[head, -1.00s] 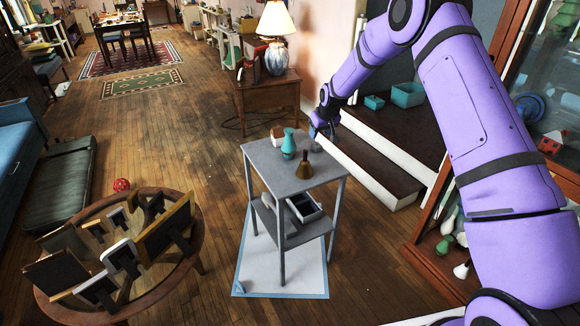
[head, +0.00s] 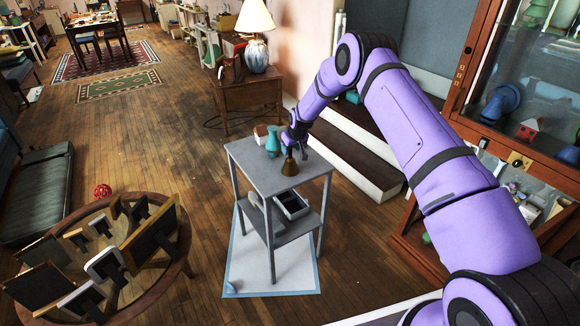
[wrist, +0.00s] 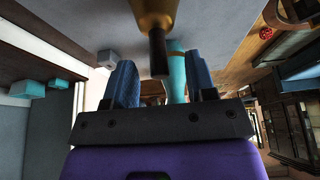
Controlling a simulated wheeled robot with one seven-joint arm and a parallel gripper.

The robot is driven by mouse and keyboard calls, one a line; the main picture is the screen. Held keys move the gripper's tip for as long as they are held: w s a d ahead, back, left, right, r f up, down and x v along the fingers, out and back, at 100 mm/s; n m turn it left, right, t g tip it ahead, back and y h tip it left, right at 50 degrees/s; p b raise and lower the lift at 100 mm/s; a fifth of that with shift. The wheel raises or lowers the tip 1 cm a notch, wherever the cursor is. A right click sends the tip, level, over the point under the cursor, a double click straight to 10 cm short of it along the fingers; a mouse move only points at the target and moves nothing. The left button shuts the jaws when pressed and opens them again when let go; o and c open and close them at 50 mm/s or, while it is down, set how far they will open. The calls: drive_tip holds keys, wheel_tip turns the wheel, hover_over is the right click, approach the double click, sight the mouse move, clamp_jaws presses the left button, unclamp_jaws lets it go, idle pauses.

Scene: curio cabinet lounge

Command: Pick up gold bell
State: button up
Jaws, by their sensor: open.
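The gold bell (head: 290,168) stands upright on the top of a small grey two-tier table (head: 248,158). In the wrist view the bell (wrist: 154,14) appears upside down, with its dark handle reaching down between the two blue fingers in the picture. My gripper (head: 294,148) is at the table's back right, close to the bell's handle. In the wrist view my gripper (wrist: 160,84) is open, fingers apart on either side of the handle's end; contact cannot be told.
A small house-shaped ornament (head: 260,133) stands near the vase. A tray (head: 292,206) sits on the lower shelf. A round table with several frames (head: 177,265) is at left. Dark steps (head: 345,160) and a glass-fronted cabinet (head: 470,75) are at right. Wooden floor is clear at centre left.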

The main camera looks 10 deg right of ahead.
sight(290, 159)
drive_tip(key=shift+x, duration=1.8)
drive_tip(key=shift+d, duration=0.1)
drive_tip(key=shift+c, duration=0.2)
clamp_jaws()
drive_tip(key=shift+r, duration=0.1)
drive_tip(key=shift+r, duration=0.85)
drive_tip(key=shift+v, duration=1)
drive_tip(key=s+r, duration=0.1)
drive_tip(key=s, duration=1.4)
drive_tip(key=shift+d+r, duration=0.2)
drive_tip(key=shift+d, duration=0.3)
